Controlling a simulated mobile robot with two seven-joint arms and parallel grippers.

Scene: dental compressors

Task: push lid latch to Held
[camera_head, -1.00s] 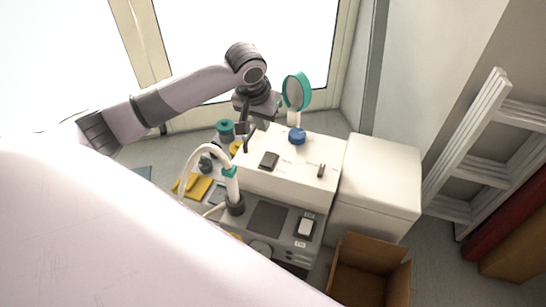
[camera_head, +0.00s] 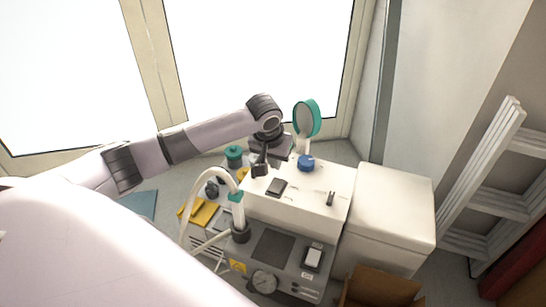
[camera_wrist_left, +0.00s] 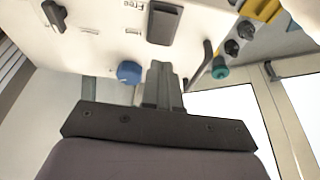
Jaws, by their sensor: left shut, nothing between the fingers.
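The white compressor housing (camera_head: 310,207) has a dark rectangular rocker-like piece (camera_head: 276,187) on its top and a small dark upright catch (camera_head: 330,198) near its right end. I cannot tell for sure which is the lid latch. The left wrist view also shows the rectangular piece (camera_wrist_left: 165,23) and the small catch (camera_wrist_left: 55,13). My left gripper (camera_head: 261,168) is shut and empty, just behind and left of the rectangular piece. In the wrist view its fingers (camera_wrist_left: 160,75) point at that piece, with a visible gap. My right gripper is not in view.
A blue knob (camera_head: 306,162) stands close right of my left gripper, with a round teal-rimmed disc (camera_head: 306,118) behind. A pale hose (camera_head: 212,173) arches at the left. A white cabinet (camera_head: 395,210) stands at right, a cardboard box (camera_head: 380,288) in front.

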